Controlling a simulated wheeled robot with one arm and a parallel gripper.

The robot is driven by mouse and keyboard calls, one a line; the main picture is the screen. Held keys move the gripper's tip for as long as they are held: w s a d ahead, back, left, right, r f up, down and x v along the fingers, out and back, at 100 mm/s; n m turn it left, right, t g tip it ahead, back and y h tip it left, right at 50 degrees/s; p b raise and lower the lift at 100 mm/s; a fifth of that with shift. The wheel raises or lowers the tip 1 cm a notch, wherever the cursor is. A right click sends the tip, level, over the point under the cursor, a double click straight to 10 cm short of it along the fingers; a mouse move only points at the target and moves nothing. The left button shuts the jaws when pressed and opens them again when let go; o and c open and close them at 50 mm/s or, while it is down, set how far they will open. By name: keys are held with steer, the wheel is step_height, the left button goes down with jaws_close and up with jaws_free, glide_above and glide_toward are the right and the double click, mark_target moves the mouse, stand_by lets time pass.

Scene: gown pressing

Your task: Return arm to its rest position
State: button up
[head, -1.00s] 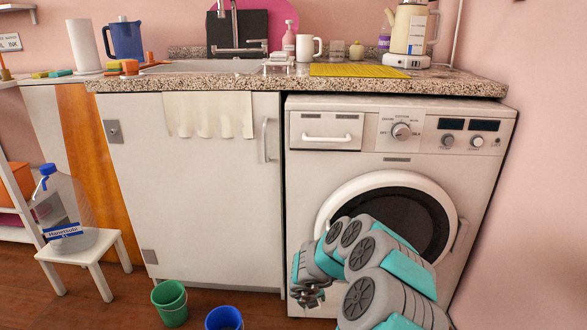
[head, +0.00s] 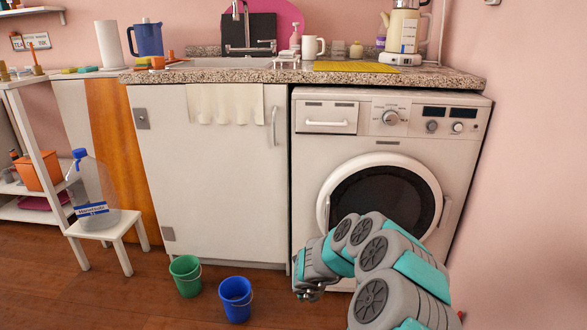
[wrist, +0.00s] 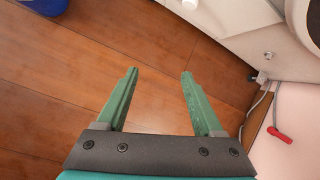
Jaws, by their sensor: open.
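My gripper (wrist: 159,72) is open and empty in the wrist view, its two green fingers apart above the wooden floor. In the head view my gripper (head: 307,294) is small and low at the end of my folded grey and teal arm. It is in front of the lower left part of the washing machine (head: 310,170). The washing machine's round door is shut, and my arm hides part of its lower edge.
A blue bucket (head: 236,300) and a green bucket (head: 186,277) stand on the floor left of my gripper. A water jug (head: 92,190) stands on a white stool (head: 105,228). The counter (head: 300,77) is above. A pink wall (head: 530,180) is on the right.

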steer(key=w+a+r+n+t+y+p, duration=0.1)
steer(key=a+r+n+y, duration=0.3)
steer(key=r, duration=0.5)
steer(key=w+a+r+n+t+y, duration=0.1)
steer(key=a+r+n, duration=0.3)
steer(key=a+r, duration=0.4)
steer(key=s+a+r+n+g+y+p, duration=0.1)
steer(key=s+a+r+n+y, duration=0.1)
steer(key=s+r+n, duration=0.4)
steer(key=s+a+r+n+y, duration=0.25)
steer(key=s+r+n, duration=0.2)
steer(key=r, duration=0.45)
steer(key=s+d+r+n+g, duration=0.1)
steer(key=s+d+n, duration=0.15)
steer(key=s, duration=0.25)
steer(key=s+d+r+n+g+h+p, duration=0.1)
steer(key=s+n+g, duration=0.15)
steer(key=s, duration=0.35)
steer(key=s+d+r+n, duration=0.1)
steer(key=s+n, duration=0.2)
steer(key=s, duration=0.2)
steer(key=s+d+f+n+g+h+p, duration=0.1)
steer(key=s+d+n+g+h, duration=0.4)
steer(key=s+d, duration=1.6)
steer(key=s+f+n+h, duration=0.1)
steer(key=s+h, duration=0.1)
steer(key=shift+s+d+p, duration=0.15)
steer(key=shift+s+p, duration=0.15)
steer(key=shift+p, duration=0.1)
steer(key=shift+f, duration=0.1)
